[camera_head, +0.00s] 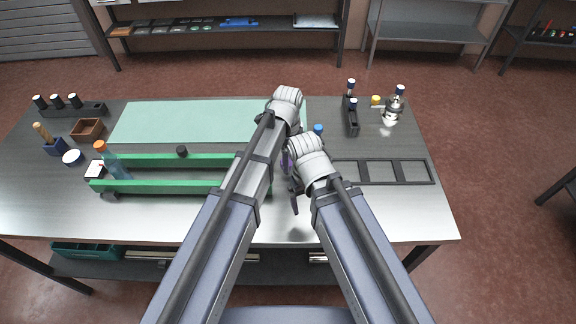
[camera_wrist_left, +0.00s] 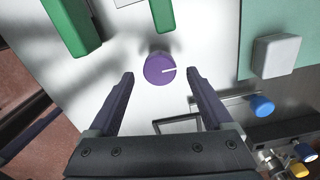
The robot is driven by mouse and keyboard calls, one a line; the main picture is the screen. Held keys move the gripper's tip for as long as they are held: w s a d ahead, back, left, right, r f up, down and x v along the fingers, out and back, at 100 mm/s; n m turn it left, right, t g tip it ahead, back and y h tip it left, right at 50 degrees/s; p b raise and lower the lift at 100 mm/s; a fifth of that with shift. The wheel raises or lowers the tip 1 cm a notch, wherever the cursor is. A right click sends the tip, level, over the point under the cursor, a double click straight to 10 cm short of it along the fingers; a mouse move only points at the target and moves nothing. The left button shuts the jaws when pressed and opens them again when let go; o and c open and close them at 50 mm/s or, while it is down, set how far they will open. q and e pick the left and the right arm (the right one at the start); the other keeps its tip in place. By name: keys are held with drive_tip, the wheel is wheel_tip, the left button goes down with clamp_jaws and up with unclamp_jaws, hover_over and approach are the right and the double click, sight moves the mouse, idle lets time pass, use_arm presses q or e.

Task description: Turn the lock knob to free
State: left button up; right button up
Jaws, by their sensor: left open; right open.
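The lock knob (camera_wrist_left: 163,69) is a round purple disc with a white line, seen in the left wrist view. The line points to the right, tilted slightly up in the picture. My left gripper (camera_wrist_left: 160,78) is open, its fingertips on either side of the knob, with visible gaps; I cannot tell its height above the knob. In the head view, my arms hide the left gripper and most of the knob's area. My right gripper (camera_head: 291,184) is open and empty over the table, close beside the left arm.
Two green rails (camera_head: 155,187) lie left of my arms and end near the knob. A pale green mat (camera_head: 175,122) lies behind them. A grey block (camera_wrist_left: 277,56) and a blue-capped part (camera_wrist_left: 262,106) sit near the knob. A dark divided tray (camera_head: 433,171) lies right.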

use_arm(q)
drive_tip(key=shift+f+b, duration=0.45)
drive_tip(key=shift+f, duration=0.5)
use_arm(e)
drive_tip(key=shift+f, duration=0.95)
use_arm(q)
drive_tip(key=shift+r, duration=0.1)
drive_tip(key=shift+c, duration=0.3)
clamp_jaws()
